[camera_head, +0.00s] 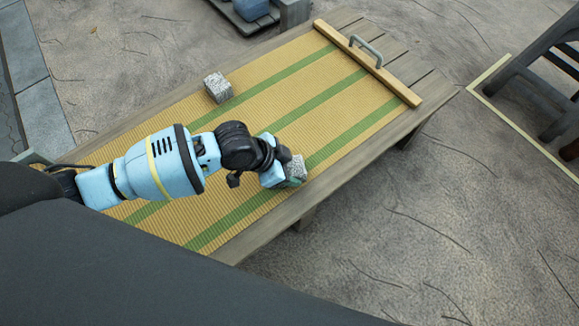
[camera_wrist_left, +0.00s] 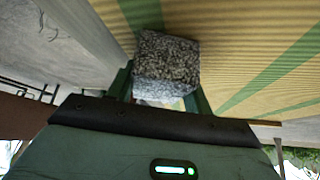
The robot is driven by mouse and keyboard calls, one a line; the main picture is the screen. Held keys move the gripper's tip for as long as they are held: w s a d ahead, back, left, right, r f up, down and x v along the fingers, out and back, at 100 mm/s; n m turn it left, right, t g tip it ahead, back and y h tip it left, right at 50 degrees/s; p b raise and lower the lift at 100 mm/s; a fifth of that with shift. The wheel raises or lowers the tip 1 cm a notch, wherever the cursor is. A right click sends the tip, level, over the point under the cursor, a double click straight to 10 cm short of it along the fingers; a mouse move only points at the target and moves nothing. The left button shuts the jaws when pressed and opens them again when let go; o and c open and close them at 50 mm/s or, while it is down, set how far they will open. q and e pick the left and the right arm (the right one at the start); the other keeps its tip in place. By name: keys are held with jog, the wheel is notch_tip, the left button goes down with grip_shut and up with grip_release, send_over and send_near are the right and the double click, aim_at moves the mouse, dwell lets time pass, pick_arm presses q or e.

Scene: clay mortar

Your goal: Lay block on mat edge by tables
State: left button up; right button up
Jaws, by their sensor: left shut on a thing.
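A speckled grey stone block (camera_head: 296,168) is held in my left gripper (camera_head: 284,174), over the near long edge of the striped mat. In the left wrist view the block (camera_wrist_left: 166,66) sits between the two green fingers of the gripper (camera_wrist_left: 165,92). A second speckled grey block (camera_head: 218,87) stands on the far long edge of the mat, apart from the gripper. The yellow mat (camera_head: 290,95) with green stripes lies along the wooden table (camera_head: 345,165). I cannot tell whether the held block touches the mat. My right gripper is not in view.
A wooden bar with a grey metal handle (camera_head: 368,50) crosses the mat's far right end. A dark wooden bench (camera_head: 530,75) stands at the right on the ground. A blue object (camera_head: 250,9) is at the top. The mat's right half is clear.

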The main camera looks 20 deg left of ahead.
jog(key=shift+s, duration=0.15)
pick_arm(q)
jog(key=o, duration=1)
jog(key=shift+f, duration=0.1)
jog(key=o, duration=0.3)
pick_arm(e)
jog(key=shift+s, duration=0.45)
pick_arm(q)
jog(key=shift+s+a+r, duration=0.1)
jog(key=shift+r, duration=0.35)
jog(key=p+v, duration=0.5)
jog(key=v, duration=0.6)
jog(key=shift+r, duration=0.15)
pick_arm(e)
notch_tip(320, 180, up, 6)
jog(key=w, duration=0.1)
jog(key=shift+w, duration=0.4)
